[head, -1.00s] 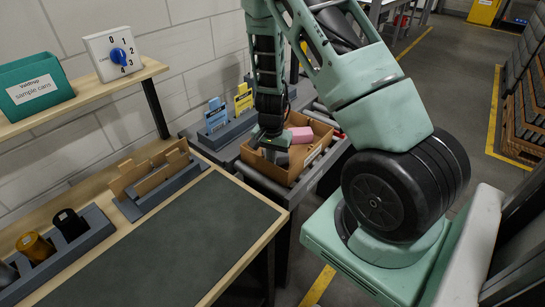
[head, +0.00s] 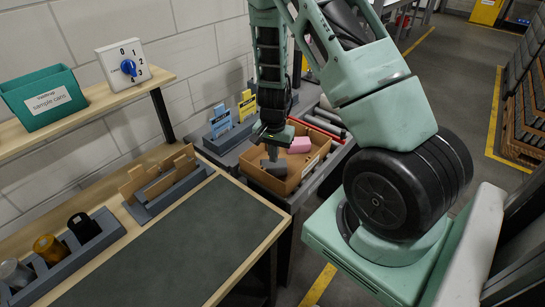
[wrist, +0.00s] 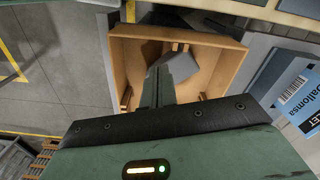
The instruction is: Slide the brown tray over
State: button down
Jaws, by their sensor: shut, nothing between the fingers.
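The brown tray (head: 314,166) is an open box on the dark roller stand behind the workbench. A pink block (head: 300,145) lies inside it near the far side. My gripper (head: 272,160) points down into the tray, fingers shut and empty, near the left wall. In the wrist view the gripper (wrist: 172,68) reaches inside the tray (wrist: 119,75). I cannot tell whether the fingers touch the tray's wall or floor. The pink block does not show in the wrist view.
Rollers (head: 325,122) lie bare behind the tray. Blue and yellow cards (head: 222,120) stand in a grey holder left of it. The workbench (head: 180,240) is in front, with a rack of cups (head: 62,250) and a brown card rack (head: 165,185). A dial (head: 125,66) sits on the shelf.

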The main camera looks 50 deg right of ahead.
aim_at(266, 173)
notch_tip(266, 173, up, 4)
jog(key=p, duration=0.3)
jog(key=a+f+m+b, duration=0.2)
jog(key=a+m+b, duration=0.1)
jog(key=a+b, duration=0.7)
jog(key=f, duration=0.6)
jog(key=d+f+b, duration=0.1)
jog(key=f, duration=0.2)
jog(key=shift+w+f, duration=0.2)
jog(key=shift+f, duration=0.15)
jog(key=d, duration=0.1)
jog(key=d+p, duration=0.1)
jog(key=d, duration=0.1)
jog(key=shift+w+d+p, duration=0.1)
jog(key=shift+w+p, duration=0.15)
jog(key=shift+p, duration=0.05)
jog(key=shift+w+d, duration=0.1)
jog(key=shift+d, duration=0.3)
jog(key=shift+w+d, duration=0.2)
jog(key=shift+d, duration=1.35)
jog(key=shift+a, duration=0.1)
